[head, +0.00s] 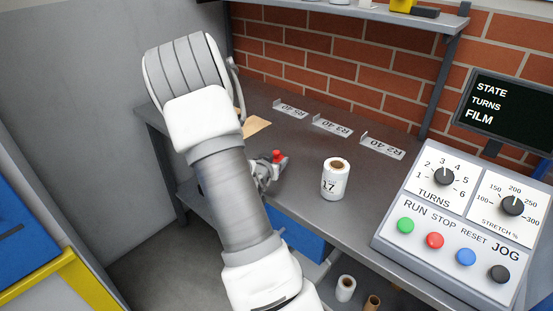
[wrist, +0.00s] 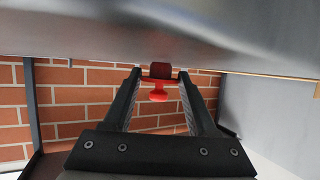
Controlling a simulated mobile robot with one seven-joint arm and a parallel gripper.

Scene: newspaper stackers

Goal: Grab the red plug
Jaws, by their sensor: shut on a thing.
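The red plug (head: 277,155) is small, with a round knob. In the head view it shows at the tip of my gripper (head: 268,172), over the dark workbench. In the wrist view the red plug (wrist: 158,90) sits between the two black fingers of my gripper (wrist: 160,82), near their tips. The fingers are shut on it. Whether the plug touches the bench surface is not clear. My arm hides part of the bench's left side.
A white roll labelled 17 (head: 335,180) stands on the workbench (head: 300,205) right of my gripper. Label stands (head: 332,126) line the back by the brick wall (head: 330,70). A control panel (head: 455,225) stands at right. A brown paper piece (head: 256,126) lies behind my arm.

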